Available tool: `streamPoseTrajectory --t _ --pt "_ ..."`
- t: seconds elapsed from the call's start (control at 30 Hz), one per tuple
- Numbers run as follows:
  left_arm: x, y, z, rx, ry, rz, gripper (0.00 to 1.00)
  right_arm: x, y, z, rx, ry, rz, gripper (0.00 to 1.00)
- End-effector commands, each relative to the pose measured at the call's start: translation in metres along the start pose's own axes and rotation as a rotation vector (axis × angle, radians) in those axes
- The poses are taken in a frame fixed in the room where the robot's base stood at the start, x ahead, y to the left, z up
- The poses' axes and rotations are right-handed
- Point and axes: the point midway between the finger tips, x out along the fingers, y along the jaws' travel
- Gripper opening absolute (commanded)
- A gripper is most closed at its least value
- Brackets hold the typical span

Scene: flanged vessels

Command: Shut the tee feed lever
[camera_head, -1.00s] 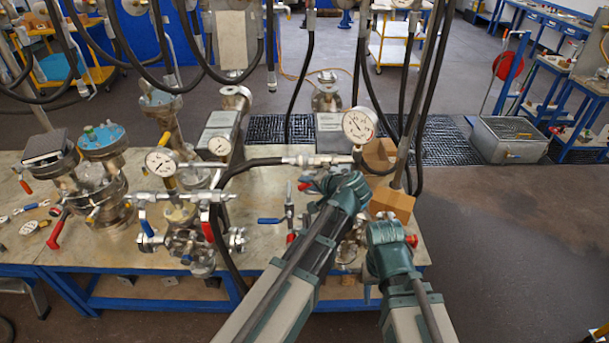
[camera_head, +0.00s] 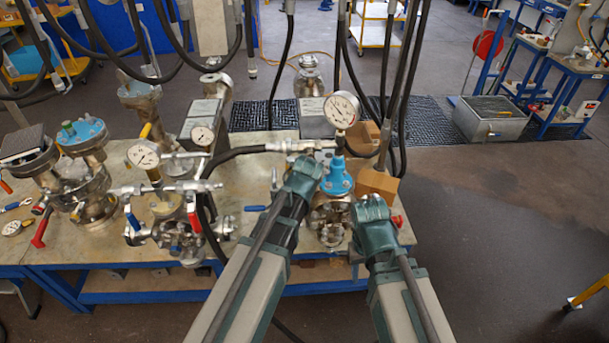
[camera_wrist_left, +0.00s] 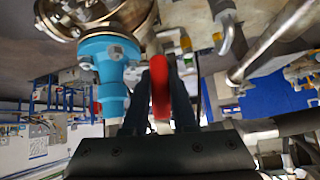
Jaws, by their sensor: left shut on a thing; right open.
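A red lever handle (camera_wrist_left: 160,85) stands between the fingers of my left gripper (camera_wrist_left: 158,100) in the left wrist view, and the gripper is shut on it. A light-blue fitting (camera_wrist_left: 107,68) is just left of it there. In the head view the light-blue fitting (camera_head: 337,178) tops a flanged steel vessel (camera_head: 331,218). My left gripper (camera_head: 303,170) is left of that fitting, and its own arm hides the lever. My right gripper (camera_head: 371,210) is open, close to the vessel's right side, its fingers mostly hidden. I cannot tell the lever's exact angle.
A pressure gauge (camera_head: 341,110) on a hose line stands behind the light-blue fitting. Cardboard boxes (camera_head: 376,183) are at the bench's right end. A red part (camera_head: 396,222) is beside my right gripper. Valves with red and blue levers (camera_head: 180,235) stand left. Black hoses hang overhead.

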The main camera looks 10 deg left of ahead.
Motion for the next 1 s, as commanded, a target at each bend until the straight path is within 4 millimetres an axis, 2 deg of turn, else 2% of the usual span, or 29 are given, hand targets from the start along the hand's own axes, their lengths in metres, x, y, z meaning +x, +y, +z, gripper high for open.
streamPoseTrajectory --t 0.77,0.8,0.97,1.0 --pt "-0.0002 0.0071 0.0001 -0.07 0.012 0.068 0.0 0.002 -0.0002 -0.0001 -0.001 0.0 0.0 0.5" --pt "-0.0002 0.0072 0.0001 -0.069 0.012 0.068 0.27 0.002 -0.0002 -0.0001 -0.001 0.0 0.0 0.5" --pt "0.0 0.0069 -0.0003 -0.068 0.013 0.068 0.55 0.0019 -0.0002 -0.0001 -0.001 0.0 0.0 0.5" --pt "0.0 0.0068 -0.0004 -0.068 0.014 0.067 0.55 0.0019 -0.0002 -0.0001 -0.001 0.0 0.0 0.5"
